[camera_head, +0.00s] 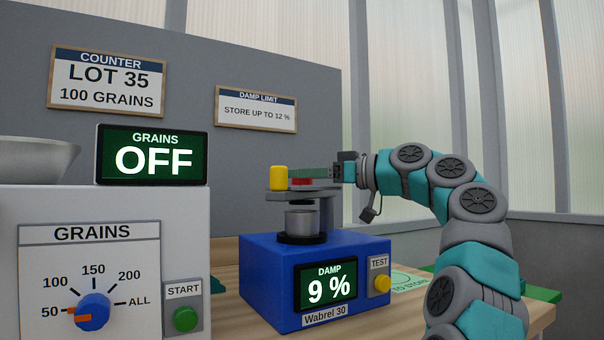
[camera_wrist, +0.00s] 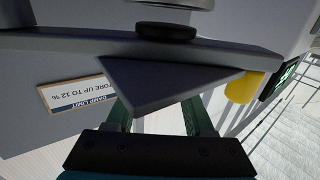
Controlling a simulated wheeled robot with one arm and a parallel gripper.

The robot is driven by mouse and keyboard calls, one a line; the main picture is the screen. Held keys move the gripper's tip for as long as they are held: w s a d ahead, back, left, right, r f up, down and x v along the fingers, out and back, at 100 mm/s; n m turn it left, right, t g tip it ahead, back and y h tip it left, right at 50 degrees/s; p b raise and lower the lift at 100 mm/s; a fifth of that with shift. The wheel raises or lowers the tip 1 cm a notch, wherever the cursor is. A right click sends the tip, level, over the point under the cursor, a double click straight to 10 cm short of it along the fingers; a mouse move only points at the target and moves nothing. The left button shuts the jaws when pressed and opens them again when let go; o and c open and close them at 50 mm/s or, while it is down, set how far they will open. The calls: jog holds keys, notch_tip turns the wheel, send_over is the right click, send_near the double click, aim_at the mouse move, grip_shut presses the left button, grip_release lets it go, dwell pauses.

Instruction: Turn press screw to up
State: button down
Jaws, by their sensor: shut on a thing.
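The press screw stands on top of the blue damp meter (camera_head: 262,285), above a small metal cup (camera_head: 300,222). Its yellow knob (camera_head: 279,177) shows at the left, and a red part (camera_head: 302,182) lies beside it; the yellow knob also shows in the wrist view (camera_wrist: 245,87). My gripper (camera_head: 298,172) reaches in from the right at the height of the knob. In the wrist view my gripper (camera_wrist: 160,112) has its green fingers on either side of a dark grey bar (camera_wrist: 165,80), which looks like the press screw's handle. The exact contact is partly hidden.
The meter's display (camera_head: 328,287) reads 9 %, with a yellow TEST button (camera_head: 381,284) beside it. A white grain counter (camera_head: 120,260) stands at the left, its display (camera_head: 152,155) reading OFF. A grey board with signs (camera_head: 256,107) is behind.

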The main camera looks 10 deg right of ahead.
jog(key=shift+r, duration=0.1)
jog(key=shift+c, duration=1.4)
grip_release()
jog(key=shift+d, duration=0.1)
jog(key=v, duration=0.7)
jog(key=shift+s+d, duration=0.25)
